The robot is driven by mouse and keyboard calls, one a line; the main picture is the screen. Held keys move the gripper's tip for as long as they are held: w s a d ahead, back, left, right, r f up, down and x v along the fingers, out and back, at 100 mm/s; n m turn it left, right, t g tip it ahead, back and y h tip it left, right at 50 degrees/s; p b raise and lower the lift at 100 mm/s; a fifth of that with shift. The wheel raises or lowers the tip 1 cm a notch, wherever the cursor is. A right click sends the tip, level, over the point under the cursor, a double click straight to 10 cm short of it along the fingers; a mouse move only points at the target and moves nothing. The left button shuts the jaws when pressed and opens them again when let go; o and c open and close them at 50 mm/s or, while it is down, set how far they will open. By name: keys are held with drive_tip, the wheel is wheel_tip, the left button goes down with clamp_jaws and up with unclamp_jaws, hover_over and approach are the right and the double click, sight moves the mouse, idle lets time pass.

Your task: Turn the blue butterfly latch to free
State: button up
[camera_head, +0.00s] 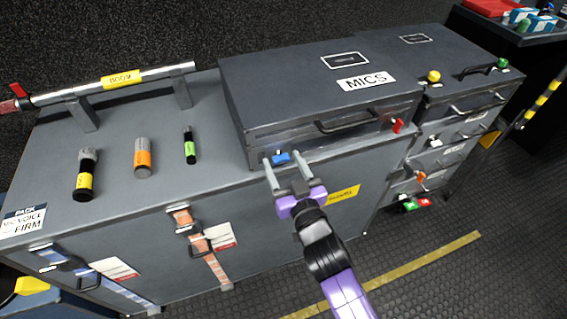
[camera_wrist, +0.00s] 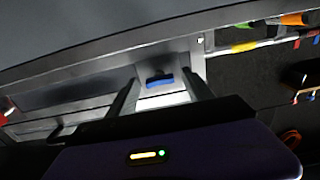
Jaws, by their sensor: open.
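The blue butterfly latch (camera_head: 281,158) is on the front of the grey MICS case (camera_head: 290,85), near its lower left corner. In the wrist view the blue latch (camera_wrist: 160,80) sits on a pale plate between my fingers, near their tips. My gripper (camera_head: 285,164) is open, its two fingers pointing at the latch, one on each side of it. I cannot tell whether either finger touches it. A red latch (camera_head: 397,126) is on the same case front at the right, beyond a dark handle (camera_head: 347,121).
The MICS case stands on a long grey case (camera_head: 200,195). A drawer stack (camera_head: 450,130) is at right. Floor (camera_head: 440,285) is open in front.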

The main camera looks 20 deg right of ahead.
drive_tip(key=shift+w, duration=0.15)
clamp_jaws()
drive_tip(key=shift+n, duration=0.3)
drive_tip(key=n, duration=0.8)
drive_tip(key=shift+p, duration=0.3)
drive_tip(key=n, duration=0.4)
drive_tip(key=shift+p, duration=0.3)
drive_tip(key=shift+f+n+p, duration=0.1)
drive_tip(key=shift+n+p, duration=0.2)
drive_tip(key=shift+n, duration=1.7)
